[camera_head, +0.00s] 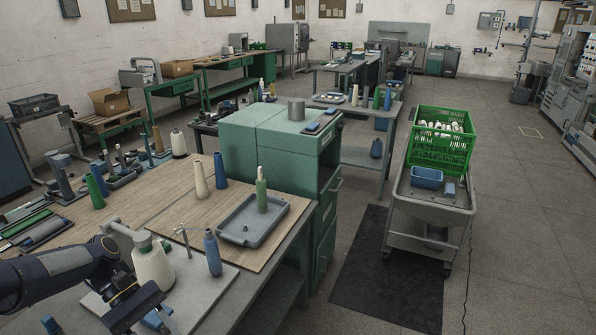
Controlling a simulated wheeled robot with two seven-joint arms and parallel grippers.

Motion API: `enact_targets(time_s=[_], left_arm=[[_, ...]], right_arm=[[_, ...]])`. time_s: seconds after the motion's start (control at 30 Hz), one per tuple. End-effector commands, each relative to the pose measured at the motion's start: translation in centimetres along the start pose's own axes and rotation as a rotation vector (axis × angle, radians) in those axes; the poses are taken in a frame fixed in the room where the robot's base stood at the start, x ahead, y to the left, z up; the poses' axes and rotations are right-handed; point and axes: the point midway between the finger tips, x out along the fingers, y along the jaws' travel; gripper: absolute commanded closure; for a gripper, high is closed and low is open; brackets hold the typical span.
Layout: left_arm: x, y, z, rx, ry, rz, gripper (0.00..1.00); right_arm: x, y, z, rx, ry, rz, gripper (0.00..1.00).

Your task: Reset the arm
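My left arm comes in from the left edge, and its dark gripper (145,310) is low over the grey board (205,288) at the front of the workbench. It is beside the cream cone (153,265) of the winder, on its near side. A small blue piece (158,319) shows at the fingertips. I cannot tell whether the fingers touch it or how far they are apart. My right arm and gripper are not in view.
A blue bottle-shaped cone (212,253) stands on the board. Behind are a grey tray (236,228) with a green cone (261,190), a cream cone (201,179) and a blue cone (220,170). A green cabinet (275,150) adjoins the bench. A cart (425,205) stands right.

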Motion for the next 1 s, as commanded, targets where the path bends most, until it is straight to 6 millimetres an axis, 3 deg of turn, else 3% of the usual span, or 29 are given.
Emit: enact_targets(time_s=[0.2, 0.4, 0.7, 1.0], left_arm=[[2.4, -1.4, 5.0, 0.285, 0.376, -0.019, 0.57], [5.5, -3.8, 7.8, 0.568, 0.685, 0.005, 0.57], [9.6, -6.0, 8.8, 0.884, 0.988, 0.073, 0.57], [10.2, -6.2, 8.9, 0.933, 1.031, 0.086, 0.59]], right_arm=[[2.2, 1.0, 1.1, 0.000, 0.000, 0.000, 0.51], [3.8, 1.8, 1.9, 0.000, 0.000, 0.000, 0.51], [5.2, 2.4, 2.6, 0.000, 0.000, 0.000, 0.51], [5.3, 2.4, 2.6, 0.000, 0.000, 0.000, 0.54]])
